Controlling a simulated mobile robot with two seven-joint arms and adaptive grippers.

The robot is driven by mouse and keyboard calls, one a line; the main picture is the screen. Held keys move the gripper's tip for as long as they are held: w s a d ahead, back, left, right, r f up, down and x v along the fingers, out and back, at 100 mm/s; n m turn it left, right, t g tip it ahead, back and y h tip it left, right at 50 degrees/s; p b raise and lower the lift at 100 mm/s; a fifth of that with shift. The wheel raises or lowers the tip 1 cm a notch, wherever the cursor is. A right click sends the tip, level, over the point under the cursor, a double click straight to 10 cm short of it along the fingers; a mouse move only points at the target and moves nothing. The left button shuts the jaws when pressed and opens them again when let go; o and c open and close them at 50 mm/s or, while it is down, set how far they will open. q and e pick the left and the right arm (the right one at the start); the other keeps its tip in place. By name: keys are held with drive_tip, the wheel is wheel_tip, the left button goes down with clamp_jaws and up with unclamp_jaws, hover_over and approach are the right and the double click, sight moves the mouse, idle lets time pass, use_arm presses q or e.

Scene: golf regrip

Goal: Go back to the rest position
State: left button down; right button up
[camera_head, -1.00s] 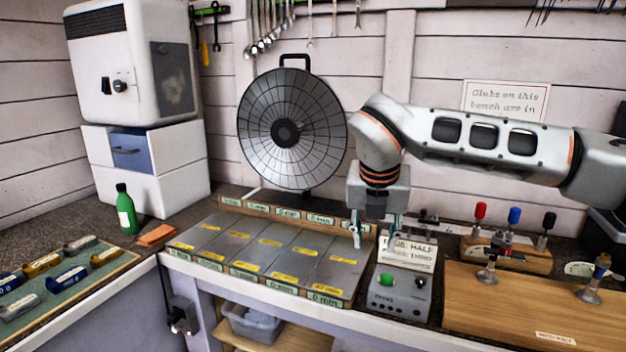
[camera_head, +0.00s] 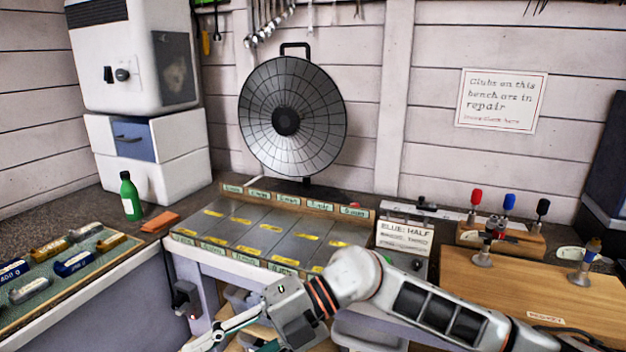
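My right arm comes in from the right, low in front of the bench. Its gripper (camera_head: 232,344) points down and to the left at the bottom edge of the view, below the bench's front edge. Its fingers are spread apart with nothing visible between them; the lower finger is partly cut off by the frame. My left gripper is not in view.
The sectioned tray (camera_head: 262,233) with yellow labels lies behind my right arm. A card reading "BLUE: HALF" (camera_head: 405,235) stands right of it. A wooden board (camera_head: 540,290) lies at right, a green bottle (camera_head: 130,197) at left. Grey bins sit under the bench.

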drive_tip(key=w+d+r+m+t+y, duration=0.4)
drive_tip(key=w+m+t+y, duration=0.2)
drive_tip(key=m+t+y, duration=0.6)
drive_tip(key=w+d+f+m+t+h, duration=0.3)
drive_tip(key=d+f+m+t+h, duration=0.2)
drive_tip(key=d+f+m+h, duration=0.15)
drive_tip(key=w+d+f+m+t+h, duration=0.2)
drive_tip(key=d+f+m+t+h, duration=0.35)
drive_tip(key=f+m, duration=0.25)
drive_tip(key=s+d+f+m+g+h, duration=0.2)
drive_tip(key=s+d+f, duration=0.3)
drive_tip(key=f, duration=0.4)
drive_tip(key=s+d+f+m+g+h, duration=0.2)
drive_tip(key=s+d+f, duration=0.4)
drive_tip(key=f, duration=0.3)
drive_tip(key=s+d+f+m+g+h, duration=0.2)
drive_tip(key=s+d+f+h, duration=0.4)
drive_tip(key=f, duration=0.3)
drive_tip(key=shift+d+f+m+g, duration=0.15)
drive_tip(key=shift+d+m+g, duration=0.2)
drive_tip(key=shift+d+m, duration=0.45)
drive_tip(key=shift+d, duration=0.1)
